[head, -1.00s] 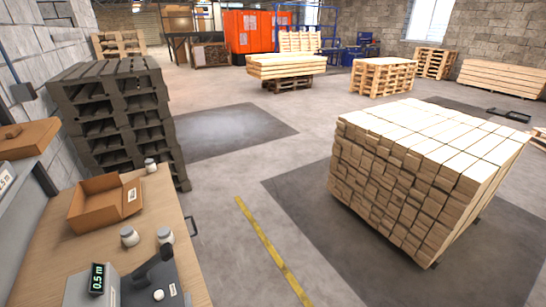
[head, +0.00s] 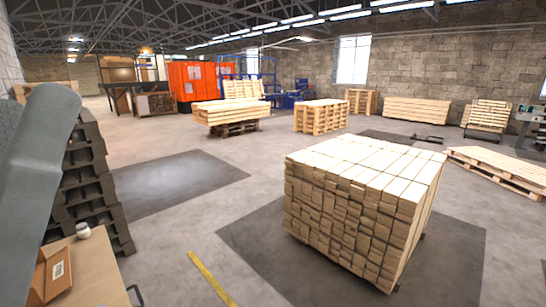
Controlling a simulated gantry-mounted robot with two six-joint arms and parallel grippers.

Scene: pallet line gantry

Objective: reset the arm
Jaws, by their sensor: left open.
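My left arm and gripper (head: 38,165) show as a smooth grey shape, large and close, at the left edge of the head view. The gripper is open and I see nothing held in it; its fingertips are hard to make out. It hides part of the stack of dark pallets (head: 88,180) behind it. My right gripper is not in view.
A workbench (head: 100,272) with a cardboard box (head: 52,275) and a white jar (head: 84,230) is at lower left. A big timber stack (head: 350,215) stands on a dark floor mat at right. A yellow floor line (head: 212,280) and open concrete floor lie between.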

